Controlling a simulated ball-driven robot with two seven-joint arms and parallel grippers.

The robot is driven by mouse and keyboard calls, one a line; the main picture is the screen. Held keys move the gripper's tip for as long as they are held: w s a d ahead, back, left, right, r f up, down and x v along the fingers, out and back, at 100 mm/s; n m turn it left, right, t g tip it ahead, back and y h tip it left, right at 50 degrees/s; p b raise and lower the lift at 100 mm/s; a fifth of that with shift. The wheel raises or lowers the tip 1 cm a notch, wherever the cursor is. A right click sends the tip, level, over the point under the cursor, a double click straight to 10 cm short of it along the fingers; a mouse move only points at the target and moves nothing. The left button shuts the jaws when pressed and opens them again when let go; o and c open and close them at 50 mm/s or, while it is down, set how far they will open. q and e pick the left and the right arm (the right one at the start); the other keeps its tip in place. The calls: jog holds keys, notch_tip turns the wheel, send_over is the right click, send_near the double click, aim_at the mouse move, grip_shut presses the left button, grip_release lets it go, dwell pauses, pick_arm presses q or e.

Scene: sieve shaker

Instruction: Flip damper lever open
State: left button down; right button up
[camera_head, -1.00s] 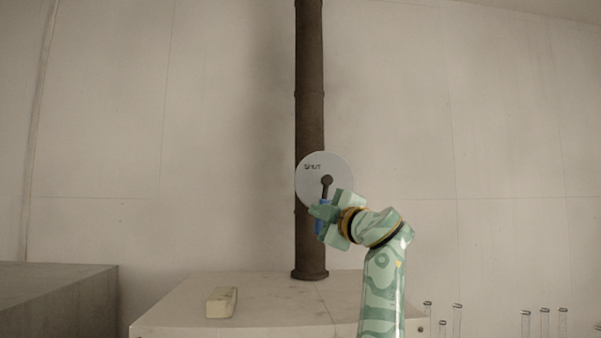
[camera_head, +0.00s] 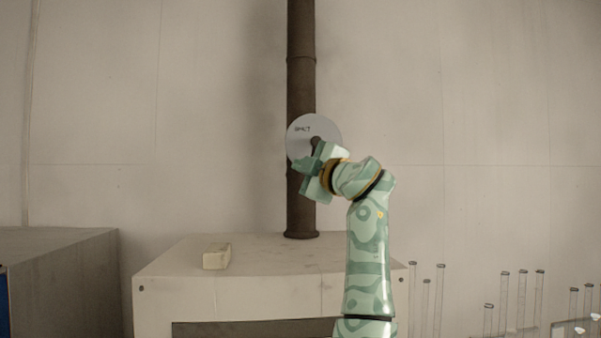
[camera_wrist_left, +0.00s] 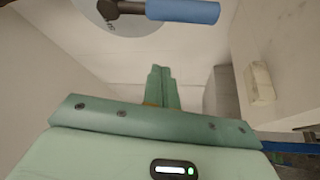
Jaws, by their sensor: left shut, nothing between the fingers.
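The damper is a pale round plate (camera_head: 306,124) with dark lettering, too blurred to read surely, on a dark vertical pipe (camera_head: 301,85). Its lever has a dark hub (camera_head: 315,142); its blue handle is hidden behind my gripper in the head view. The left wrist view shows the dark lever arm (camera_wrist_left: 128,7) and blue handle (camera_wrist_left: 183,11) at the top edge, beside the plate (camera_wrist_left: 105,20). My left gripper (camera_head: 297,164) is in front of the plate's lower part. Its fingers (camera_wrist_left: 161,82) are shut and empty, apart from the handle in the wrist view. My right gripper is not in view.
The pipe stands on a pale cabinet (camera_head: 180,265). A cream block (camera_head: 217,256) lies on its top at left. A grey box (camera_head: 60,270) stands far left. Several glass tubes (camera_head: 504,300) stand at lower right. The wall around the pipe is clear.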

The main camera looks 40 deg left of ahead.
pick_arm(q)
jog(key=v, duration=0.2)
jog(key=b+v, duration=0.1)
jog(key=v, duration=0.2)
jog(key=shift+w, duration=0.25)
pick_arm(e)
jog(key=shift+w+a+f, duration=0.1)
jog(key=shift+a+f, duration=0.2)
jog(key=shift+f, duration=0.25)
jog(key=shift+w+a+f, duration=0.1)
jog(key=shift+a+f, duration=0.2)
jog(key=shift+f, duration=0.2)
pick_arm(q)
jog(key=shift+d, duration=0.1)
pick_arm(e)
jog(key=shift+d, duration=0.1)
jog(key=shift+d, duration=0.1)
